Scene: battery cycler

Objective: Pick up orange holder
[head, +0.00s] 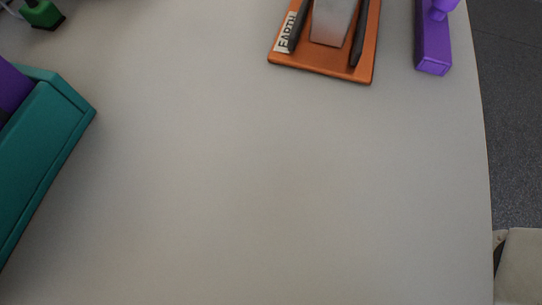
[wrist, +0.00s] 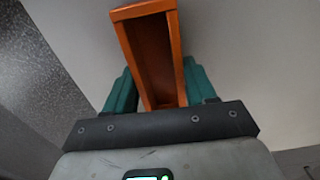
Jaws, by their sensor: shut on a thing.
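In the wrist view, the orange holder (wrist: 150,50) is a narrow open box with raised rims and a dark hollow inside. It stands between the two teal fingers of my gripper (wrist: 158,80), one on each side. My gripper is shut on the holder, which points away from the palm, slightly tilted. The holder's lower end is hidden behind the dark palm plate. My gripper does not show in the head view.
In the head view, an orange base (head: 320,66) with a grey block, black rails and a white label stands at the top. A purple part (head: 433,50) is right of it. A teal box-like thing (head: 40,150) is at left, a green piece (head: 43,14) top left. The middle table (head: 250,190) is clear.

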